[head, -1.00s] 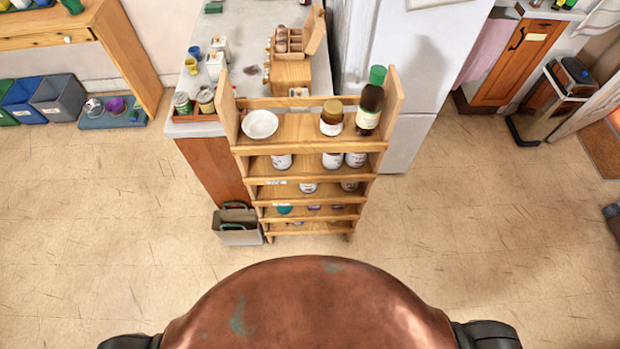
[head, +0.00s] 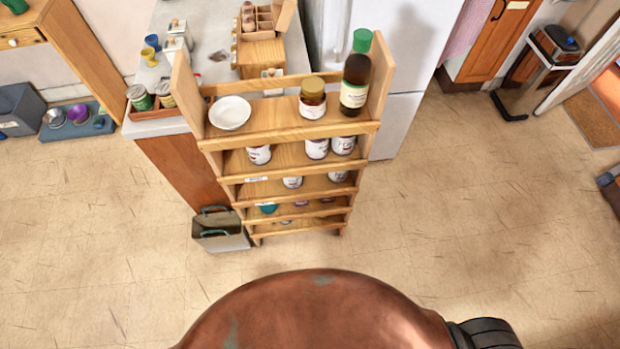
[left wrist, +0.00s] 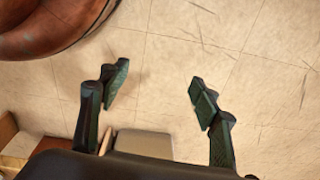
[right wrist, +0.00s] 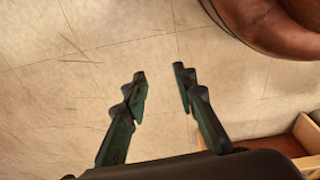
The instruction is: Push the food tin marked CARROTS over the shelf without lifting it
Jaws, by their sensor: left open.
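A wooden tiered shelf (head: 300,129) stands ahead in the head view. White-labelled tins stand on its second tier: one at left (head: 259,155), one right of the middle (head: 317,149) and one at far right (head: 343,145). More sit on the third tier, such as a middle tin (head: 292,182). The lettering is too small to read, so I cannot tell which is CARROTS. My left gripper (left wrist: 160,77) is open and empty over the floor. My right gripper (right wrist: 160,71) has its fingers apart with nothing between them. Neither gripper shows in the head view or touches the shelf.
The top tier holds a white bowl (head: 230,113), a brown jar (head: 312,99) and a green-capped bottle (head: 355,80). A grey caddy (head: 220,231) stands on the floor at the shelf's left. A counter (head: 205,55) is behind.

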